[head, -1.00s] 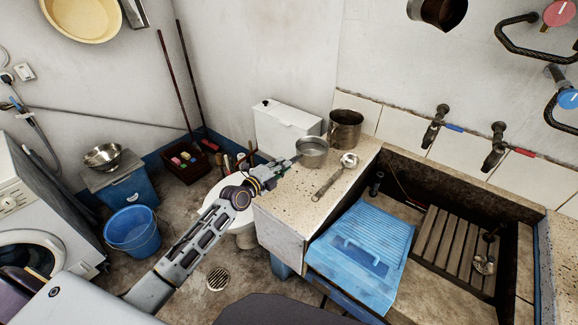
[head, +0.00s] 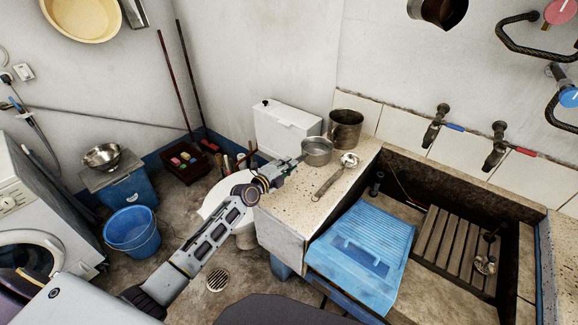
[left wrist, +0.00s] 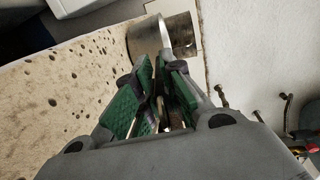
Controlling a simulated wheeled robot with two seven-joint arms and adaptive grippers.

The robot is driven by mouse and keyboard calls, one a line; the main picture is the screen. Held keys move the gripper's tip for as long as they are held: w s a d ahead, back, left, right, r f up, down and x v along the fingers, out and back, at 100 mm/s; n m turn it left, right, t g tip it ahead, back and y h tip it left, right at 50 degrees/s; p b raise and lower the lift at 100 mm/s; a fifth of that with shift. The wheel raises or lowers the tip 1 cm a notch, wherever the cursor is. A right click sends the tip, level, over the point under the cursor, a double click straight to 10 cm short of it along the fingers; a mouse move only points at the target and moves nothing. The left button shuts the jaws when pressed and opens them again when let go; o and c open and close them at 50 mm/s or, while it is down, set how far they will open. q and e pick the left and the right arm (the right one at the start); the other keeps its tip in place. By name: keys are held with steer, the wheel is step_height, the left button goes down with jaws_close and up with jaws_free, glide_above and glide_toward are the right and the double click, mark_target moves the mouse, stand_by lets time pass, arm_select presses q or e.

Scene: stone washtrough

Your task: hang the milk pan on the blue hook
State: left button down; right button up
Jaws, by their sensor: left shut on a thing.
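The milk pan (head: 317,152) is a small grey metal pan at the back left of the speckled stone counter, its handle toward my left arm. My left gripper (head: 295,163) is shut on the pan's handle, at the counter's left edge. In the left wrist view, the green-padded fingers (left wrist: 160,105) close around the handle, with the pan (left wrist: 145,40) beyond them. I cannot tell whether the pan touches the counter. The blue hook (head: 568,98) is a blue disc with a dark bent bar on the wall at the far right. My right gripper is not in view.
A tarnished metal mug (head: 346,130) stands right behind the pan, and a ladle (head: 338,176) lies in front. The trough (head: 470,200) with a blue washboard (head: 362,250) is to the right. Taps (head: 436,125), a red hook (head: 559,12) and a hanging dark pot (head: 437,10) are along the wall.

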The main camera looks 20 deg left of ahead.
arm_select(q)
steer(key=shift+w, duration=0.25)
steer(key=c, duration=1.5)
jaws_free()
steer(key=shift+f, duration=0.1)
steer(key=shift+s+f, duration=0.1)
steer(key=shift+f, duration=0.15)
steer(key=shift+v, duration=1.1)
steer(key=shift+s+a+r, duration=0.1)
steer(key=shift+s+r, duration=0.1)
steer(key=shift+s, duration=1.25)
steer(key=shift+v, duration=4.35)
